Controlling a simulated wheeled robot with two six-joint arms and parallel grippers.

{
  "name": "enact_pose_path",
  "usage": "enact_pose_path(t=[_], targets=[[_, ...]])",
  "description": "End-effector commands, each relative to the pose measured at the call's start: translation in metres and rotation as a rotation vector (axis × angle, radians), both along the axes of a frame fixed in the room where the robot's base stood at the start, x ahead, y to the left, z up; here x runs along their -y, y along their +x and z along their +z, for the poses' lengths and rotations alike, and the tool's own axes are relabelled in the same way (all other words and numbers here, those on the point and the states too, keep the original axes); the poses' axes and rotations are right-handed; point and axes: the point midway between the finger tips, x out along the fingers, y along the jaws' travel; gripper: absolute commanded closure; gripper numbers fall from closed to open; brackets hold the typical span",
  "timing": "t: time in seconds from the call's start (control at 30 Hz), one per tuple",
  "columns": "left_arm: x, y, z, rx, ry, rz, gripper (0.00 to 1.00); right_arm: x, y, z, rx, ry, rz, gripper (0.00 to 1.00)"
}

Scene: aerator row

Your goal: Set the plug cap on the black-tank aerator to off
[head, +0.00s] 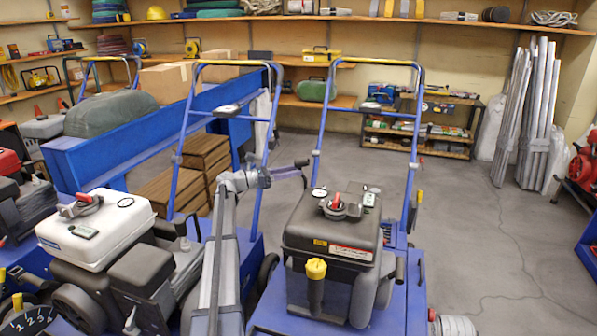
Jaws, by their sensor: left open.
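The black-tank aerator (330,238) stands right of centre on a blue deck with a blue, yellow-topped handle frame. On its tank top is a round fitting with a red lever (338,200). A yellow-capped black post (316,268) stands upright at its front. I cannot tell for certain which part is the plug cap. My left gripper (303,168) is open and empty, behind and left of the black tank, apart from it. Its arm rises from the bottom of the head view, between the two aerators. My right gripper is out of view.
A white-tank aerator (97,229) with a similar red lever stands on the left, and a red machine (12,163) is at the left edge. Handle frames rise near my left gripper. The concrete floor (480,230) at right is mostly clear; metal bundles (525,115) lean at the back.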

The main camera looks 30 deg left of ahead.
Motion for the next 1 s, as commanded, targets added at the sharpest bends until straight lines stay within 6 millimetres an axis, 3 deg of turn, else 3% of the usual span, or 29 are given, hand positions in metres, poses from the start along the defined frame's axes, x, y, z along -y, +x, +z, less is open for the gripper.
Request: enact_pose_path(t=[0.2, 0.37, 1.0], targets=[[-0.024, -0.025, -0.002, 0.0, 0.0, 0.002, 0.53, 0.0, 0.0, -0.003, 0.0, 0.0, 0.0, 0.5], [-0.032, -0.035, -0.003, 0.001, -0.001, 0.002, 0.53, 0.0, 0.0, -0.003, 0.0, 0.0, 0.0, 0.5], [-0.034, -0.037, 0.0, 0.001, -0.001, 0.001, 0.53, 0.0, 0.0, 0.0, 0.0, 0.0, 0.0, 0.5]])
